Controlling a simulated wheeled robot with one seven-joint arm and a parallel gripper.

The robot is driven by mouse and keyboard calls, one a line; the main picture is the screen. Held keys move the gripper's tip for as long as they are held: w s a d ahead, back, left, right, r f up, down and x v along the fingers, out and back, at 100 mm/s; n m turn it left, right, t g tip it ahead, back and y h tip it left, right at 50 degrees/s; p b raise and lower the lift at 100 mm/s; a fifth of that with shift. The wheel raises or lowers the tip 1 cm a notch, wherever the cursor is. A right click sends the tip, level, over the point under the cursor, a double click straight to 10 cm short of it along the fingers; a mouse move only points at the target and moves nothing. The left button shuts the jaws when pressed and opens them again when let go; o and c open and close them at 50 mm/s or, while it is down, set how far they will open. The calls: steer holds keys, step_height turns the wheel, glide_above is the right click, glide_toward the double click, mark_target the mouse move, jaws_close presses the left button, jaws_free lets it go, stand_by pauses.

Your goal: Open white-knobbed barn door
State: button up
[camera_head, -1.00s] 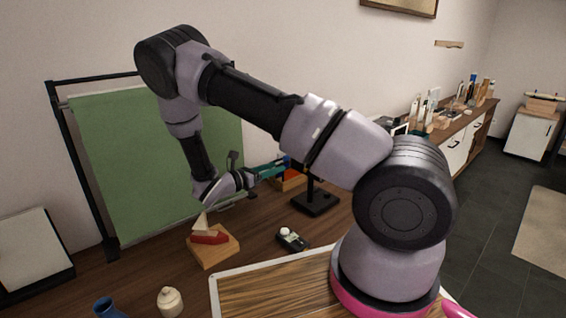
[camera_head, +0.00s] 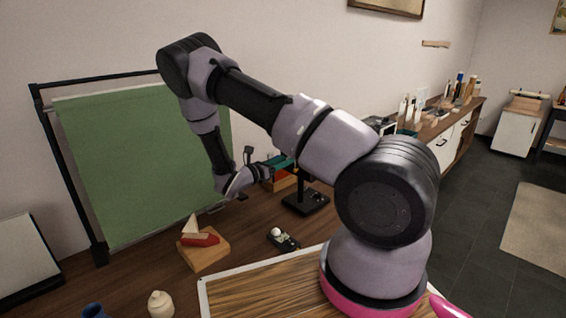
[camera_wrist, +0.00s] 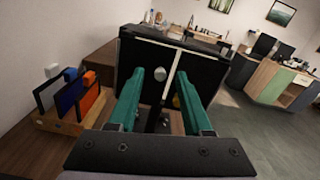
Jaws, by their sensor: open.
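In the wrist view a black panel (camera_wrist: 140,62) stands just beyond my fingertips, crossed by a pale strip (camera_wrist: 174,72). A pale round knob (camera_wrist: 158,74) shows on it, between the fingers. I take this to be the white-knobbed barn door. My gripper (camera_wrist: 160,82) is open, its teal fingers on either side of the knob; I cannot tell if they touch anything. In the head view my gripper (camera_head: 283,162) is beside a black stand (camera_head: 305,203) on the table; my arm hides the panel there.
A rack with coloured panels (camera_wrist: 70,105) is left of my gripper. On the table (camera_head: 130,280) are a toy boat on a wooden block (camera_head: 203,250), a small black device with a white ball (camera_head: 283,239) and a cream bottle (camera_head: 160,304). A green backdrop (camera_head: 145,165) stands behind.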

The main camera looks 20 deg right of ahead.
jaws_close()
stand_by(1.4)
